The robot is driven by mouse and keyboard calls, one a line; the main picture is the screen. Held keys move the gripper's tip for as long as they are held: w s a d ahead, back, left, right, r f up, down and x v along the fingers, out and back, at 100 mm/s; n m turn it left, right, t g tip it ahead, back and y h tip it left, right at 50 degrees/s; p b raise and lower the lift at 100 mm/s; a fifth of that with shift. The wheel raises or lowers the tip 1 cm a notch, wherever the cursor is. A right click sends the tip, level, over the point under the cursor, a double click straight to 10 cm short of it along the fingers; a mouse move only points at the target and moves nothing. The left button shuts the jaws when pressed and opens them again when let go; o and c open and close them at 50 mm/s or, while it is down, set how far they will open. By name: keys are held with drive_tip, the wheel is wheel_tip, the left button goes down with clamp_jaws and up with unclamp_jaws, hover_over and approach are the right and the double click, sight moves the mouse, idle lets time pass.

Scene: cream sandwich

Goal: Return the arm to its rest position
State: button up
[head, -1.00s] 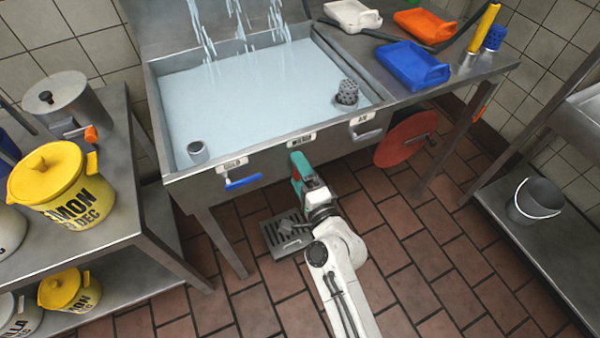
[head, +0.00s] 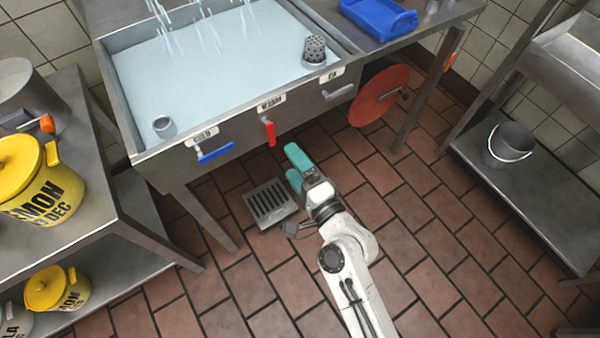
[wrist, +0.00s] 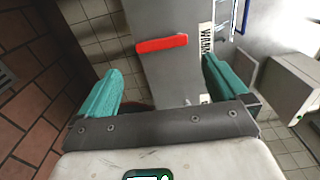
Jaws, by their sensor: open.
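My gripper (head: 294,167) has teal fingers and is at the end of my white arm, above the tiled floor in front of the sink (head: 240,133). In the wrist view my gripper (wrist: 160,88) has its fingers spread apart, with nothing between them. The red lever (head: 269,131) under the WARM label hangs down on the sink front, just above and left of the fingers and apart from them. In the wrist view the red lever (wrist: 162,43) shows ahead, beyond the fingertips.
A blue lever (head: 215,153) and a grey lever (head: 337,93) flank the red one. A floor drain (head: 270,203) lies below. A red disc (head: 379,97) is under the counter at right. Yellow pots (head: 40,190) stand on the left table. Open floor lies right of my arm.

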drive_tip(key=shift+v, duration=0.95)
drive_tip(key=s+d+f+n+g+h+p, duration=0.1)
drive_tip(key=s+d+n+g+h+p, duration=0.5)
drive_tip(key=s+d, duration=1.9)
drive_tip(key=d+n+g+h, duration=0.3)
drive_tip(key=n+g+h, duration=0.1)
drive_tip(key=g, duration=0.4)
drive_tip(key=shift+s+f+n, duration=0.15)
drive_tip(key=shift+f+n, duration=0.1)
drive_tip(key=shift+n, duration=0.25)
